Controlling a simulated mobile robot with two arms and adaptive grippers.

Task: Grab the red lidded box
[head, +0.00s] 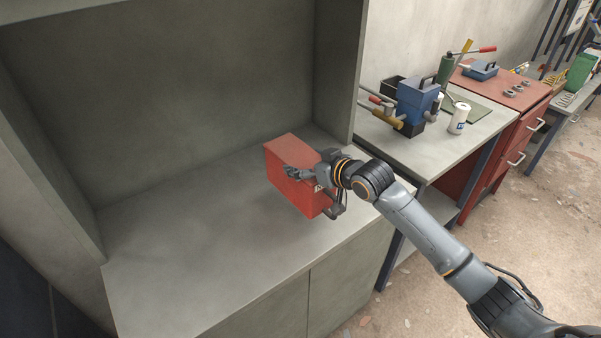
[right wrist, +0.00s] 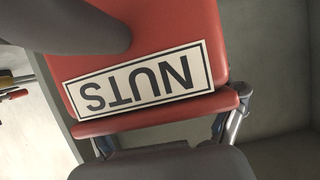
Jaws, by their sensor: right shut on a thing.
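The red lidded box (head: 290,189) is at the right end of the grey cabinet shelf, near the upright side panel. In the right wrist view the box (right wrist: 190,25) fills much of the picture, with a white label reading "NUTS" upside down. My right gripper (head: 318,186) is shut on the box, with one finger across its upper side and another low at its right end. I cannot tell whether the box rests on the shelf or is just above it. My left gripper is not in view.
The grey shelf (head: 190,265) is bare to the left of the box. A side panel (head: 340,70) stands behind it. A red cabinet (head: 500,150) stands beyond.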

